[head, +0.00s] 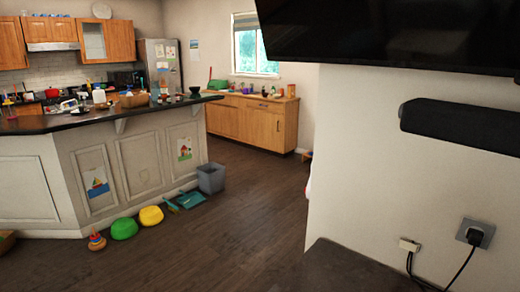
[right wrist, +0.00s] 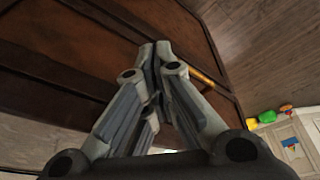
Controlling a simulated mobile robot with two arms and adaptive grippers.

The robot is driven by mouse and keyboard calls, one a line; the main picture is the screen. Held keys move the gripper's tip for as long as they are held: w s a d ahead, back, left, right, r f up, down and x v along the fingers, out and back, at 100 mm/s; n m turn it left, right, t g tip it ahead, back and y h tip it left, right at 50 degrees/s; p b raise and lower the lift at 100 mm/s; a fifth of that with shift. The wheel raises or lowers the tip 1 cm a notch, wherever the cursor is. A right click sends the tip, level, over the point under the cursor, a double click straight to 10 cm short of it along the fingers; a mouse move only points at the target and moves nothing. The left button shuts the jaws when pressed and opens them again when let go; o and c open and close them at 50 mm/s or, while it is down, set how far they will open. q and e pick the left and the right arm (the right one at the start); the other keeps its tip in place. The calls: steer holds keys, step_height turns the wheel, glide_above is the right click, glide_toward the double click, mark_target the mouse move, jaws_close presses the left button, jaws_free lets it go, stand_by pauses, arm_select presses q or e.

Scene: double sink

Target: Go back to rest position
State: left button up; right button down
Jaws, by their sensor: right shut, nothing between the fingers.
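My right gripper (right wrist: 155,60) shows in the right wrist view with its fingers closed together and nothing between them. Beyond it is a brown wooden surface with dark edges (right wrist: 75,45). Neither gripper shows in the head view. My left gripper is in no view.
In the head view a kitchen island (head: 125,165) with a cluttered dark top stands at left. Toys, yellow and green cushions (head: 124,228) and a grey bin (head: 211,178) lie along its base. Dark floor (head: 235,235) is clear in the middle. A white wall (head: 370,170) and dark cabinet top (head: 345,272) are at right.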

steer(key=s+f+g, duration=0.1)
steer(key=s+f, duration=0.1)
steer(key=f, duration=0.9)
steer(key=s+f, duration=0.2)
steer(key=f, duration=0.9)
steer(key=s+d+f+g, duration=0.1)
steer(key=s+d+f, duration=0.2)
steer(key=s+f, duration=1.1)
steer(key=shift+s+f, duration=0.15)
steer(key=shift+s, duration=0.65)
